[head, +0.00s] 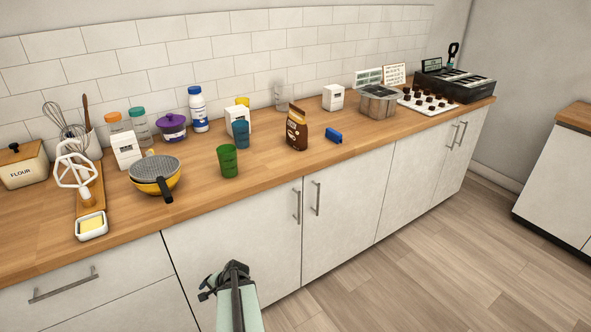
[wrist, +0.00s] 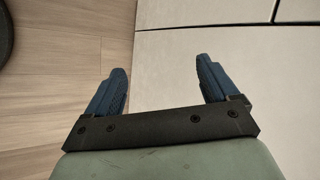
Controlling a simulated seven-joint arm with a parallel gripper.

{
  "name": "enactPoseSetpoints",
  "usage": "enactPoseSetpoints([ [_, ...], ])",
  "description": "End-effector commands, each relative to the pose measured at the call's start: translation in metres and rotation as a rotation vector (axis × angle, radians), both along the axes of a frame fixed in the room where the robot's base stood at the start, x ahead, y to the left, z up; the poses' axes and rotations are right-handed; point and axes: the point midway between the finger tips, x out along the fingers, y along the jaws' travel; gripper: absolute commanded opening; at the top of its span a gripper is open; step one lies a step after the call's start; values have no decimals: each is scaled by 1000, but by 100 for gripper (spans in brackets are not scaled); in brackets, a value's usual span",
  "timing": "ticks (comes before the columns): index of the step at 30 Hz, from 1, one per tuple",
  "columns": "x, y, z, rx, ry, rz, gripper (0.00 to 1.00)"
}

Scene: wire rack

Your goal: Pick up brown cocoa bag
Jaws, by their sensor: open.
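The brown cocoa bag (head: 297,131) stands upright on the wooden counter, near its front edge, in the middle of the head view. It has a folded tan top and a pale design on its front. My gripper (head: 211,286) is low in front of the white cabinets, below the counter top and left of the bag, well apart from it. In the wrist view my gripper (wrist: 162,78) shows two blue fingers spread wide with nothing between them. The bag is not in the wrist view.
A green cup (head: 228,162) stands left of the bag and a small blue object (head: 334,136) lies close on its right. A blue cup (head: 241,135) and white cartons stand behind. The counter's front edge (head: 270,170) lies between my gripper and the bag.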

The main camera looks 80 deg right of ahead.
Motion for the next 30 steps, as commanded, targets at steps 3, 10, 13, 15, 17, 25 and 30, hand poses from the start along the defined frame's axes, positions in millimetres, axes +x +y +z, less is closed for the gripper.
enactPoseSetpoints([
  [3,-24,-42,21,-17,-53,-138,87],
  [10,-75,-122,72,-60,-173,-406,87],
  [13,-103,-163,104,-88,-238,-534,87],
  [15,-122,-190,129,-110,-288,-618,87],
  [17,-138,-211,151,-128,-330,-685,87],
  [25,-209,-282,246,-200,-512,-929,87],
  [30,-245,-310,292,-216,-614,-1033,87],
])
